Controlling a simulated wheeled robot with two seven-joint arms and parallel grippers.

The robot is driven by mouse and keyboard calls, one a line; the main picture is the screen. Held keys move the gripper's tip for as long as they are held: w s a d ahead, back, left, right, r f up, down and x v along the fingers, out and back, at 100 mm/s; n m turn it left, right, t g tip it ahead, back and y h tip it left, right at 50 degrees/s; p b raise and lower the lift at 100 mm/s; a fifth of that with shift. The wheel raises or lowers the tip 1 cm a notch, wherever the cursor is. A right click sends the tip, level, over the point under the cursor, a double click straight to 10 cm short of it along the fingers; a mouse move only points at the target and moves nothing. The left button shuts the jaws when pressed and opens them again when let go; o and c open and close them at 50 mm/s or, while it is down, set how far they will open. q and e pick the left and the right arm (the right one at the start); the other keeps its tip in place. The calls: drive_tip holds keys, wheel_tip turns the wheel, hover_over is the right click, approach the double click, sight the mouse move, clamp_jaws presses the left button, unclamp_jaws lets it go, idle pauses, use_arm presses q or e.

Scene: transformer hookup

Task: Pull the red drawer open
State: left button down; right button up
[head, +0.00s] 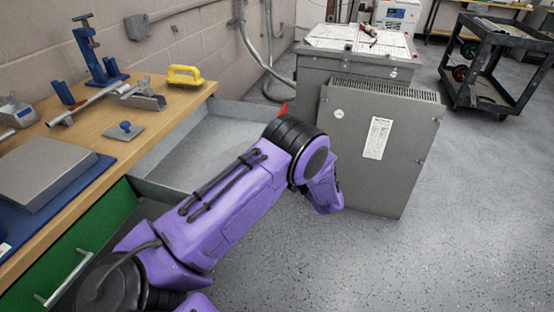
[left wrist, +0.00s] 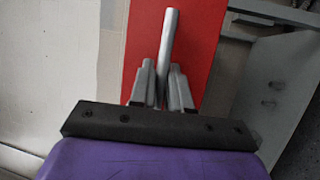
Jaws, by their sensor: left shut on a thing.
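The red drawer stands pulled out from the workbench, its grey inside (head: 200,150) showing in the head view. A small corner of its red front (head: 283,107) shows behind my purple left arm, which hides the rest. In the left wrist view the red front (left wrist: 205,45) fills the upper middle, with a grey bar handle (left wrist: 171,25) running up it. My left gripper (left wrist: 161,70) is shut on that handle, with its fingers on either side. In the head view the left gripper is hidden behind the arm. My right gripper is not in view.
A green drawer (head: 90,240) with a bar handle is in the near bench front. A grey transformer cabinet (head: 375,150) stands right of the drawer. Clear floor (head: 460,220) lies to the right.

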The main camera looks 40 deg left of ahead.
use_arm(q)
drive_tip(key=c, duration=1.2)
unclamp_jaws()
drive_tip(key=shift+o, duration=0.2)
drive_tip(key=d+f+b, duration=0.2)
drive_tip(key=d, duration=0.8)
drive_tip(key=shift+d, duration=0.2)
